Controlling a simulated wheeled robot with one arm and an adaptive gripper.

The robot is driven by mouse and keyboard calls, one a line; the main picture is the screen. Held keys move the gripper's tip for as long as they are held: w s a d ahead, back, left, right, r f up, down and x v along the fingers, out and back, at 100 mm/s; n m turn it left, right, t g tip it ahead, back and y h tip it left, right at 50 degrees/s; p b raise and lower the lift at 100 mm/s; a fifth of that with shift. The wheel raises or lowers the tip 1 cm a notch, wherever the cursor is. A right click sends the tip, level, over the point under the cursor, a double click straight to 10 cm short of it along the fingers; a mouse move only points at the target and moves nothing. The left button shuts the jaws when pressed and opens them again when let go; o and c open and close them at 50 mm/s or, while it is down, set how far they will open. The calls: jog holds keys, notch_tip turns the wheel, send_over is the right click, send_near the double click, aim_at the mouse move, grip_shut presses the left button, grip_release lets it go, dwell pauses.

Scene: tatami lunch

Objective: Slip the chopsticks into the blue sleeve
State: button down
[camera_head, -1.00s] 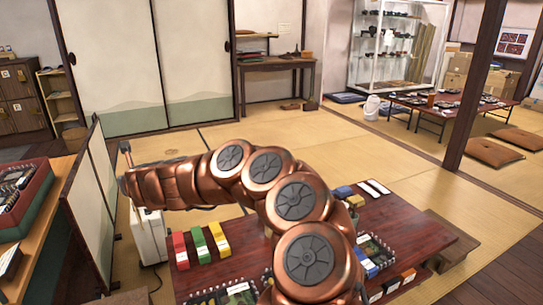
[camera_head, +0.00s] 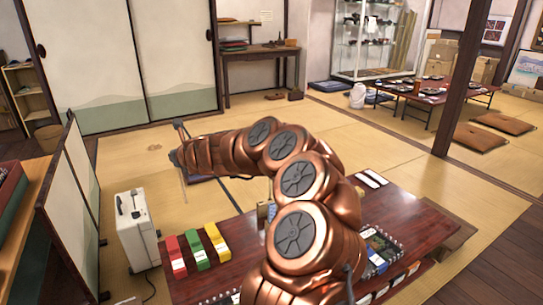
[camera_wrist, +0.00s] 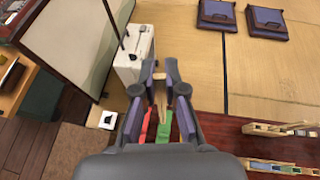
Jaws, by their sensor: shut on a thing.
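My gripper (camera_wrist: 160,92) is shut on the chopsticks (camera_wrist: 163,110), which are pale, thin and partly hidden between the fingers in the wrist view. In the head view my gripper (camera_head: 176,156) is at the left end of my arm, left of the low table and above the floor. The chopsticks hang down from it as a thin pale line (camera_head: 184,188). Red (camera_head: 174,257), green (camera_head: 197,249) and yellow (camera_head: 217,241) sleeve-like pieces lie in a row at the table's left end. I cannot pick out the blue sleeve for certain; my arm hides part of the table.
The dark red low table (camera_head: 420,215) also holds packed boxes (camera_head: 380,247) and two white pieces (camera_head: 372,178). A white case (camera_head: 137,228) stands left of the table, beside a folding screen (camera_head: 75,205). Open tatami lies behind the table.

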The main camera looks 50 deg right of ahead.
jog(key=s+d+f+b, duration=0.2)
jog(key=s+d, duration=0.3)
jog(key=d, duration=0.4)
jog(key=s+d+f+m+h+b, duration=0.1)
jog(key=s+d+f+b, duration=0.1)
jog(key=s+d, duration=0.3)
jog(key=s+d+f+m+h+b, duration=0.1)
jog(key=s+d, duration=0.4)
jog(key=d, duration=0.8)
jog(key=shift+s+d+f+b, duration=0.2)
jog(key=shift+s+f+b, duration=0.1)
jog(key=shift+f+b, duration=0.4)
jog(key=shift+p, duration=0.4)
jog(key=shift+f+p, duration=0.45)
jog(key=shift+p, duration=0.25)
jog(key=shift+f+b, duration=1.05)
jog(key=shift+f, duration=1.65)
dwell(0.8)
